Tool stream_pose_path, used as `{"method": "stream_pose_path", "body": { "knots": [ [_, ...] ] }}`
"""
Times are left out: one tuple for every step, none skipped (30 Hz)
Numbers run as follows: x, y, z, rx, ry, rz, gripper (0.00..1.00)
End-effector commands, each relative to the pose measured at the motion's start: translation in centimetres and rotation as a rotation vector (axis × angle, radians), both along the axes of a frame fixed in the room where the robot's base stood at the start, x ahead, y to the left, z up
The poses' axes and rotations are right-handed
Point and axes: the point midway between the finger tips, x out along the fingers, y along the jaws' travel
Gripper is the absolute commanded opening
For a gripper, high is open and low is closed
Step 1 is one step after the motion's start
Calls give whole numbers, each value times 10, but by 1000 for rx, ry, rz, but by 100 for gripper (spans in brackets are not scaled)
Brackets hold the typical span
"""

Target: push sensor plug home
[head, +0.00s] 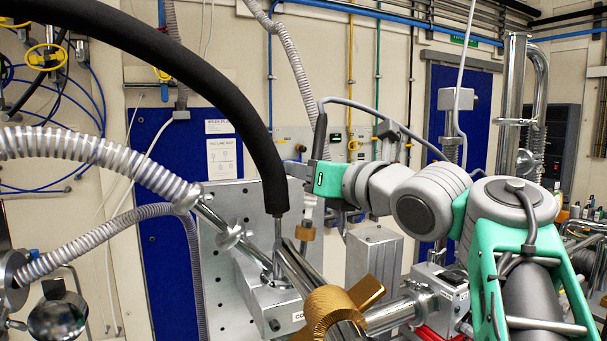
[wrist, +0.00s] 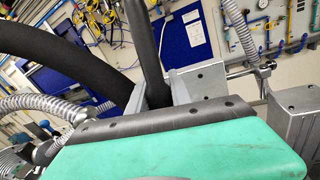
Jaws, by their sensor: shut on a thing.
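The sensor plug seems to be the dark upright rod (head: 320,136), with a grey cable leaving its top and a brass-coloured collar (head: 305,234) at its lower end. My gripper (head: 303,180) is shut on it at mid-height; teal and grey arm links run to the right. In the wrist view my gripper (wrist: 158,92) has its two grey fingers on either side of the dark rod (wrist: 147,45). The plug hangs slightly tilted beside a grey metal block (head: 268,303) with partly hidden lettering. I cannot make out the socket or whether the plug's tip touches anything.
A thick black hose (head: 255,110) arcs down close to the left of my gripper. A perforated metal plate (head: 222,208) stands behind. A ribbed hose (head: 95,147) lies left; a grey box (head: 374,262) stands right.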

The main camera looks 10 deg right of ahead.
Motion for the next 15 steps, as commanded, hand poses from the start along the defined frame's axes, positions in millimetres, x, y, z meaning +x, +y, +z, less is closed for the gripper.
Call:
{"method": "stream_pose_path", "body": {
  "knots": [
    [0,1,-15,0,2,2,0],
    [0,1,-19,1,2,2,0],
    [0,2,-23,0,2,2,0],
    [0,2,-26,0,3,2,0],
    [0,3,-28,0,3,2,0],
    [-1,3,-29,1,3,1,0],
    [-1,4,-29,1,3,1,0],
    [-1,4,-28,1,2,1,0],
    [-1,4,-26,1,2,1,0],
    [-1,4,-25,1,2,1,0],
    [-1,4,-24,1,2,1,0],
    [-1,4,-24,1,2,1,0],
    [-1,4,-24,1,2,1,0],
    [-1,4,-24,1,2,1,0],
    [-1,4,-23,1,2,1,0]
  ]
}}
